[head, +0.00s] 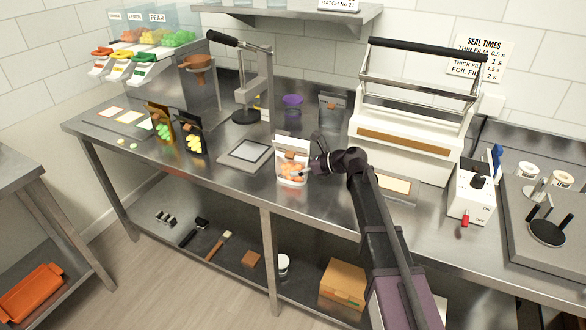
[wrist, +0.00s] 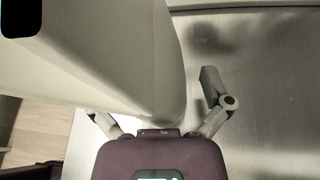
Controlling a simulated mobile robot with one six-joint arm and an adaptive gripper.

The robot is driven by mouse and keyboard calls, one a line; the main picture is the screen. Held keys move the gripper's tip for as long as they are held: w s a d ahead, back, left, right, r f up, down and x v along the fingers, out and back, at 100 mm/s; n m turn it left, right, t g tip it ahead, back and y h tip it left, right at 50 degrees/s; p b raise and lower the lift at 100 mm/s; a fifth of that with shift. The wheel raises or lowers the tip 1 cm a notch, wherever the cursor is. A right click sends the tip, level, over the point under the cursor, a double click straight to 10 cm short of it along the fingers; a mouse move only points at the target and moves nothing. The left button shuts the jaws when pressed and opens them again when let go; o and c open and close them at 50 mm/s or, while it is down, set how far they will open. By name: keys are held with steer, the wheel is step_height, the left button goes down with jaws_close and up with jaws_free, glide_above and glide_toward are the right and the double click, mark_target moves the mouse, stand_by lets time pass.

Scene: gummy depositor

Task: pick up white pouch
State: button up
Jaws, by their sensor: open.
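The white pouch (head: 292,150) stands upright on the steel bench, with a brown label and orange gummies showing in its clear lower window. My gripper (head: 313,165) is at the pouch's right side, low over the bench. In the wrist view the pouch (wrist: 105,55) is a large pale shape reaching down between the spread fingers of my gripper (wrist: 155,98). The left finger is mostly hidden behind the pouch, and the right finger stands apart from it. My gripper is open.
A grey scale-like plate (head: 246,153) lies left of the pouch. A white sealer (head: 405,140) stands at the back right.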

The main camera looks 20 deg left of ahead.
mark_target(297, 159)
steer(key=c, duration=1.3)
steer(key=shift+o, duration=0.2)
steer(key=shift+r, duration=0.2)
step_height(297, 159, up, 3)
steer(key=p, duration=0.3)
steer(key=shift+f, duration=0.1)
steer(key=s+d+r+p, duration=0.1)
steer(key=s+d, duration=0.1)
steer(key=s, duration=0.6)
steer(key=s+d+r+p, duration=0.1)
steer(key=s, duration=0.6)
steer(key=shift+s+d, duration=0.35)
steer(key=shift+r+p, duration=1.3)
steer(key=shift+p, duration=0.1)
